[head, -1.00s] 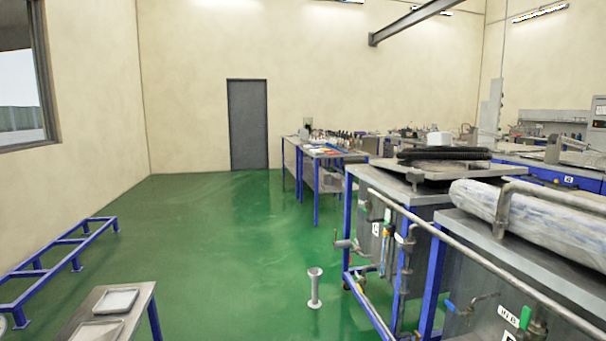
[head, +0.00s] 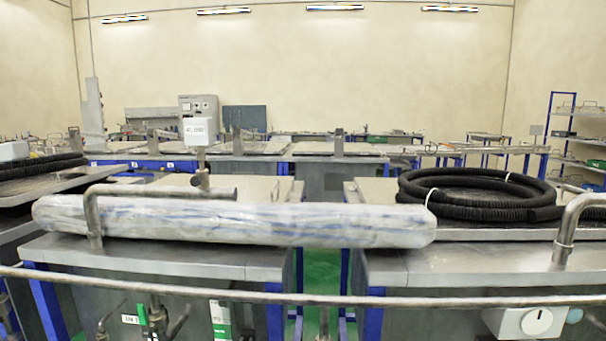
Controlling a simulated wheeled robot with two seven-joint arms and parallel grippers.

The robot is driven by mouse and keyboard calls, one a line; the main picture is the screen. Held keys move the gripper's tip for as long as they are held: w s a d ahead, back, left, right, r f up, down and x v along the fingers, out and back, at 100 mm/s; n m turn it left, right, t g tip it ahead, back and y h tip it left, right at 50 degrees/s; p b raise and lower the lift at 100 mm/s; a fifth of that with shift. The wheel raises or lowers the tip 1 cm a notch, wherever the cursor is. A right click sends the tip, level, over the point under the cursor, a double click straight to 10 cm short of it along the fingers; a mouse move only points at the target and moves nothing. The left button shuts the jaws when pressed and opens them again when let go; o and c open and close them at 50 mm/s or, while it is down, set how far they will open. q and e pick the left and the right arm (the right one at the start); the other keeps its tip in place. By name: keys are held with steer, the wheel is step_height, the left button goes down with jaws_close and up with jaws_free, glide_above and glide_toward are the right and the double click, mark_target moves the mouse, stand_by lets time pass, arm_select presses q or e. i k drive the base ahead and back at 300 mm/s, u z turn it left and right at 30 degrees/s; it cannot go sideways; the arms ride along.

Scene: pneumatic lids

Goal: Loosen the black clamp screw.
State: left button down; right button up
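I cannot make out a black clamp screw in the head view. The nearest things are metal-topped tanks with blue frames. A long roll in clear and bluish wrapping (head: 235,222) lies across the left tank top (head: 150,257). A coiled black ribbed hose (head: 470,192) lies on the right tank's lid (head: 490,234). Neither of my grippers shows in the view, so I cannot see their state.
A metal pipe rail (head: 300,297) runs across the whole front of the tanks. A bent pipe (head: 570,225) rises at the right. A box with a round white dial (head: 530,321) sits below the rail. A narrow green floor gap (head: 322,280) separates the two tanks.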

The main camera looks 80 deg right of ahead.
mark_target(196, 181)
steer(key=z, duration=1.9)
steer(key=k, duration=0.5)
steer(key=z, duration=0.95)
steer(key=i, duration=0.7)
